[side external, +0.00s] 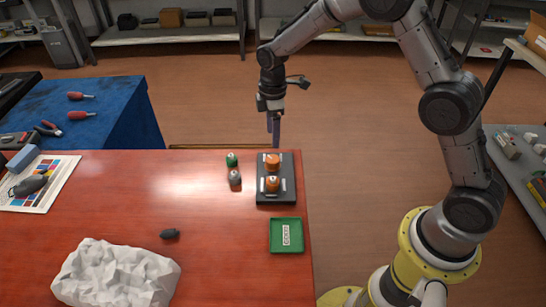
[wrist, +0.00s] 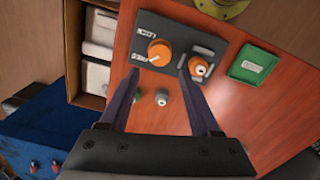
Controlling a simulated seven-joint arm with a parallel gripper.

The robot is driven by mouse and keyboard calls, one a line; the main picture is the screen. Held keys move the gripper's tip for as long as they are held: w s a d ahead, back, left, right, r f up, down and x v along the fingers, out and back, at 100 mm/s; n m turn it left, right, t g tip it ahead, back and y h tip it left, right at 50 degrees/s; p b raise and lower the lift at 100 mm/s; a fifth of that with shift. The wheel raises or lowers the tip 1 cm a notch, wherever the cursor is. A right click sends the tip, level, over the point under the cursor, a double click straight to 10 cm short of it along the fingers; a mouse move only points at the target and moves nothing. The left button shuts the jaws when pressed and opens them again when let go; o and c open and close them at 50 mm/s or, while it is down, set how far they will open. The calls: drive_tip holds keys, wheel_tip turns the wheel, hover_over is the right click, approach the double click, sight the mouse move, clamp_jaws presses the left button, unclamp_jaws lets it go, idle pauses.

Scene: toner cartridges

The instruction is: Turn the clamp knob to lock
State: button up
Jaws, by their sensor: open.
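A dark plate (side external: 289,172) lies near the right edge of the red table, and it also shows in the wrist view (wrist: 180,33). The orange clamp knob (wrist: 159,50) sits on it between small printed labels, one above left and one below left. A white mark on the knob is at its lower left, toward the lower label, which seems to read FREE. A second orange round piece (wrist: 199,67) with a pale top stands beside it between grey blocks. My gripper (wrist: 160,72) is open and empty, its fingers apart. In the side view my gripper (side external: 274,130) is above the table's far edge, beyond the plate.
A green cap (side external: 231,160) and a grey one (side external: 235,177) stand left of the plate. A green labelled tray (side external: 286,248) is in front. Crumpled white material (side external: 115,275), a small dark piece (side external: 170,234) and a printed sheet (side external: 62,180) lie farther left.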

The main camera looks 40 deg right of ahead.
sight(273, 159)
wheel_tip(273, 159, down, 10)
drive_tip(key=shift+f, duration=0.1)
idle(0.4)
clamp_jaws()
